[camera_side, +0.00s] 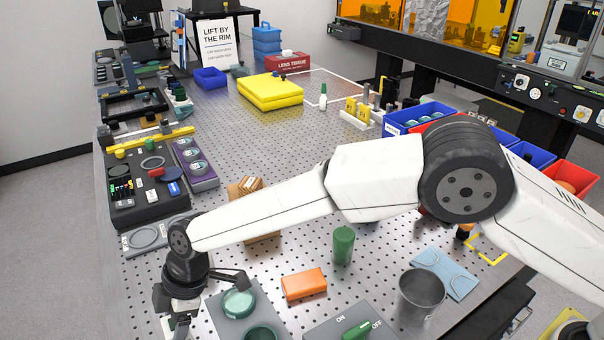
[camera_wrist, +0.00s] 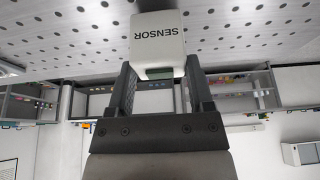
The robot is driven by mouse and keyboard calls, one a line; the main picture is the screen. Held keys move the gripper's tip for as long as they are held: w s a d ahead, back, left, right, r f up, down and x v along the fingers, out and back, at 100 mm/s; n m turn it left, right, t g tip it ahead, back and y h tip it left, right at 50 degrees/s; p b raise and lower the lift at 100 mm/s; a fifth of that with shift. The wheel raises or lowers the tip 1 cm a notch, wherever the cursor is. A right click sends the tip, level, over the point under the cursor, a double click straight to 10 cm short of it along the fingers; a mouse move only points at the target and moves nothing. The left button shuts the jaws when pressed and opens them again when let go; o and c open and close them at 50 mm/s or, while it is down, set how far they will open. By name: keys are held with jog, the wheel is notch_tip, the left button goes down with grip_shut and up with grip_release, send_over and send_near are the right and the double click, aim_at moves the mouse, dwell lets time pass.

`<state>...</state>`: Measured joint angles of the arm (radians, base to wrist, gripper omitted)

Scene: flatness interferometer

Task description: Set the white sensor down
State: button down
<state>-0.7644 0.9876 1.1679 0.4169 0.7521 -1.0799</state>
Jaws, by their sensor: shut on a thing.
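The white sensor (camera_wrist: 157,36) is a pale block with the word SENSOR on its face, upside down in the wrist view. My gripper (camera_wrist: 160,72) is shut on it, with one dark finger at each side of its lower part. In the side view my gripper (camera_side: 180,308) points down at the lower left, close to the bottom edge of the picture. The sensor is mostly hidden there by the fingers and the frame edge. I cannot tell whether its underside touches anything.
A grey plate (camera_side: 216,306) with green round pieces stands just right of my gripper. An orange block (camera_side: 304,284), a green cylinder (camera_side: 343,245), an ON/OFF panel (camera_side: 322,334) and a metal cup (camera_side: 421,295) lie further right. A black instrument box (camera_side: 150,205) stands behind.

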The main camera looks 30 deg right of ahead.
jog(key=shift+f, duration=0.25)
jog(key=shift+f, duration=0.15)
grip_release()
jog(key=v, duration=1.2)
jog(key=shift+d, duration=0.15)
dwell(0.6)
